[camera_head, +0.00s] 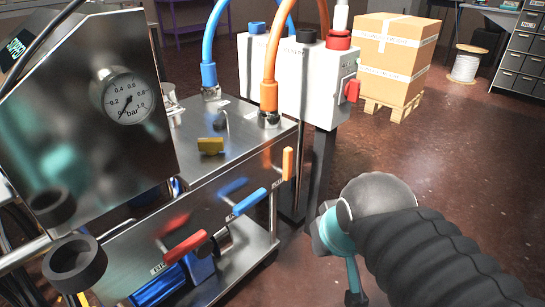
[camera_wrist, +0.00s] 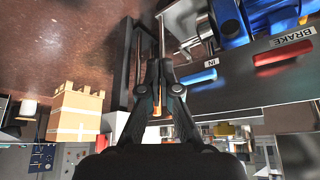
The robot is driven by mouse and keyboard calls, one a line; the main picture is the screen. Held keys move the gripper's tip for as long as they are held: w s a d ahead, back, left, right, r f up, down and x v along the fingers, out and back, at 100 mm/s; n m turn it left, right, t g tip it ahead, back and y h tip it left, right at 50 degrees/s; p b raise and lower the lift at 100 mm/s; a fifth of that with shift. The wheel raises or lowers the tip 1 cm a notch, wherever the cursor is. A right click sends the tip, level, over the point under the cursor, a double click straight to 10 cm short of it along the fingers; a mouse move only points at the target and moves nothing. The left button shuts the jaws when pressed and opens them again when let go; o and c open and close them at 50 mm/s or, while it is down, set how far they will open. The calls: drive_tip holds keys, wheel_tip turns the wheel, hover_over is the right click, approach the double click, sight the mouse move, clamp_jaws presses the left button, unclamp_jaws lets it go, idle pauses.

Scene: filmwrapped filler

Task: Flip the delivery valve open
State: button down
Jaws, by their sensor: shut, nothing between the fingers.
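An orange lever (camera_head: 287,163) stands upright at the right end of the machine's steel front. A blue lever (camera_head: 250,202) and a red lever (camera_head: 186,247) point out along the same front to its left. No readable label tells me which one is the delivery valve. In the wrist view my gripper (camera_wrist: 158,72) is shut and empty. An orange piece (camera_wrist: 157,100), probably the orange lever, shows between its linkages; I cannot tell whether they touch. The red lever (camera_wrist: 278,55) sits beside a "BRAKE" label.
A yellow handle (camera_head: 211,146) is on the steel top. Blue (camera_head: 209,75) and orange (camera_head: 269,95) hoses rise from it. A pressure gauge (camera_head: 128,97) is on the tilted panel. A white control box (camera_head: 308,80) stands behind.

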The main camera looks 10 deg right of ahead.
sight(288, 164)
drive_tip(key=w+a+r+n+g+b, duration=0.1)
drive_tip(key=w+a+r+n, duration=0.1)
drive_tip(key=w+n, duration=0.6)
drive_tip(key=w+a+r+n+g+h, duration=0.1)
drive_tip(key=w+r+n, duration=0.1)
drive_tip(key=w+n, duration=0.6)
drive_tip(key=w+a+r+n+g+h+b, duration=0.1)
drive_tip(key=w+a+r+n+g, duration=0.1)
drive_tip(key=w+n, duration=0.7)
drive_tip(key=shift+w+a+r+b, duration=0.3)
drive_tip(key=shift+w+a, duration=0.05)
drive_tip(key=shift+w, duration=0.9)
drive_tip(key=w+d+f, duration=0.1)
drive_tip(key=f, duration=0.2)
drive_tip(key=w+d+f+b, duration=0.1)
drive_tip(key=d+f, duration=0.1)
drive_tip(key=f, duration=0.1)
drive_tip(key=w+d+f+b, duration=0.1)
drive_tip(key=w+d+f, duration=0.1)
drive_tip(key=f, duration=0.1)
drive_tip(key=shift+d+f, duration=0.1)
drive_tip(key=shift+f, duration=0.25)
